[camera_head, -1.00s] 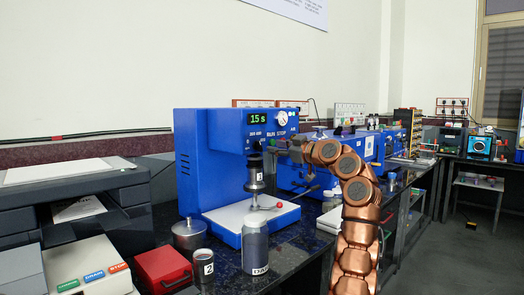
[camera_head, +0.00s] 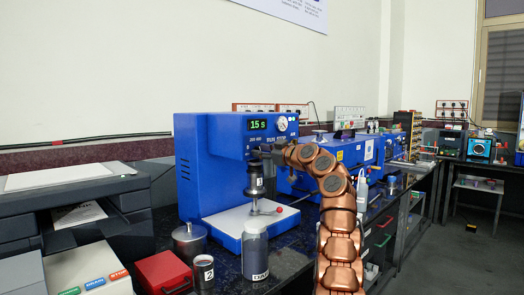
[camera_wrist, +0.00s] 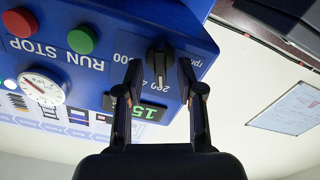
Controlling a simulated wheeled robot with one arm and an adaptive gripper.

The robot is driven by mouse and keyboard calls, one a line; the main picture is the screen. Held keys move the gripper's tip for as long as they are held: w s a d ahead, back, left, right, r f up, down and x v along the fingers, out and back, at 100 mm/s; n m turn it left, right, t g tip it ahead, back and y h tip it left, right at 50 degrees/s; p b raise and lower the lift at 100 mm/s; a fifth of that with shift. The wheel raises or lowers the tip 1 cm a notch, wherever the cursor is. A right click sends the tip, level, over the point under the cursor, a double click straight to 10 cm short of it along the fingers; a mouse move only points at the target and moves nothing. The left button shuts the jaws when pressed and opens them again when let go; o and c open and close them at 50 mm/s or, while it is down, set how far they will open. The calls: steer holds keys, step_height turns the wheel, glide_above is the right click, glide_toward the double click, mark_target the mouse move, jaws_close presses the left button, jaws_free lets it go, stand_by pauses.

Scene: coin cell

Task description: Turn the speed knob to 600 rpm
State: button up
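The speed knob (camera_wrist: 159,62) is black with a pale pointer line and sits on the blue machine's front panel in the wrist view. My gripper (camera_wrist: 160,67) is open, with a fingertip on each side of the knob and a small gap showing on both sides. White numbers and "rpm" are printed around the knob, partly hidden by the fingers. The blue machine (camera_head: 205,165) stands on the bench in the head view, its green display (camera_head: 258,125) reading 15 s. My gripper (camera_head: 266,151) is at the panel below the display; the knob is hidden there.
A green button (camera_wrist: 81,41), a red button (camera_wrist: 19,22) and a round gauge (camera_wrist: 41,89) are beside the knob. Below the machine's head are a labelled black cylinder (camera_head: 256,180) and a red-ball lever (camera_head: 279,210). A jar (camera_head: 255,252) and red box (camera_head: 163,271) stand in front.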

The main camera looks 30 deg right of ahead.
steer(key=shift+w, duration=0.2)
steer(key=shift+c, duration=0.2)
jaws_close()
